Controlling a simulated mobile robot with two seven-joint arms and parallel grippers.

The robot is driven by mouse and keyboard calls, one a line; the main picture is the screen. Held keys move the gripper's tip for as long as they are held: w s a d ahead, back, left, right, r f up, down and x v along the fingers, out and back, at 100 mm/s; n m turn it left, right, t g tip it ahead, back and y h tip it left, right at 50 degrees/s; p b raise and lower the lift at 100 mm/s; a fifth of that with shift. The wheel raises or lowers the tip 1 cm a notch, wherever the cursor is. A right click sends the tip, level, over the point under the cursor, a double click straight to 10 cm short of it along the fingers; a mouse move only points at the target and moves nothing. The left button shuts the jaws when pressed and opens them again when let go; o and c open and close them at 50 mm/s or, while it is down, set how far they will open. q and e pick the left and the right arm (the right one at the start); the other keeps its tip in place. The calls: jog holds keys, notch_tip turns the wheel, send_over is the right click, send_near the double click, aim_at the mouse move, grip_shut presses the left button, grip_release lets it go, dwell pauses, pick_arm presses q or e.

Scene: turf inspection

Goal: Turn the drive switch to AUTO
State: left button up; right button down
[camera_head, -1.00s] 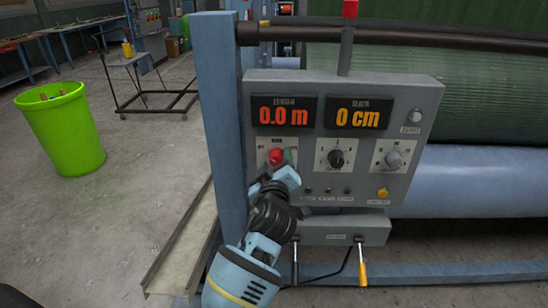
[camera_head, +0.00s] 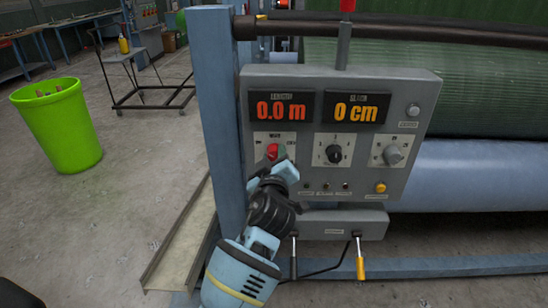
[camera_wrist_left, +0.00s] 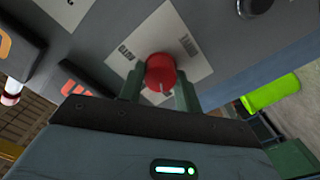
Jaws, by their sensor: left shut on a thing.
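The drive switch is a red round knob (camera_head: 272,151) on a white label plate at the left of the grey control panel (camera_head: 430,95). My left gripper (camera_head: 277,155) is shut on the knob. In the left wrist view, its two green fingers (camera_wrist_left: 158,90) stand on either side of the red knob (camera_wrist_left: 160,70). The word AUTO shows on the plate (camera_wrist_left: 150,38), left of the knob there. A light mark shows on the knob's lower rim, towards the gripper. My right gripper is not in view.
A black knob (camera_head: 333,154) and a grey knob (camera_head: 393,155) sit right of the switch. A yellow button (camera_head: 381,187) is below them. Two levers (camera_head: 360,265) hang under the panel. A blue post (camera_head: 220,110) stands close on the left. A green bin (camera_head: 58,130) stands farther left.

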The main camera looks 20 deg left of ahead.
pick_arm(q)
jog(key=shift+m, duration=0.3)
jog(key=m, duration=0.3)
jog(key=shift+r, duration=0.15)
jog(key=m+p, duration=0.1)
jog(key=m, duration=0.3)
jog(key=shift+m, duration=0.3)
jog(key=m+p, duration=0.1)
jog(key=m, duration=0.3)
jog(key=shift+r+m, duration=0.1)
jog(key=shift+m, duration=0.2)
jog(key=m+p, duration=0.1)
jog(key=m, duration=0.1)
jog(key=shift+m, duration=0.3)
jog(key=m+p, duration=0.1)
jog(key=m, duration=0.3)
jog(key=shift+d+m, duration=0.1)
jog(key=shift+m, duration=2.1)
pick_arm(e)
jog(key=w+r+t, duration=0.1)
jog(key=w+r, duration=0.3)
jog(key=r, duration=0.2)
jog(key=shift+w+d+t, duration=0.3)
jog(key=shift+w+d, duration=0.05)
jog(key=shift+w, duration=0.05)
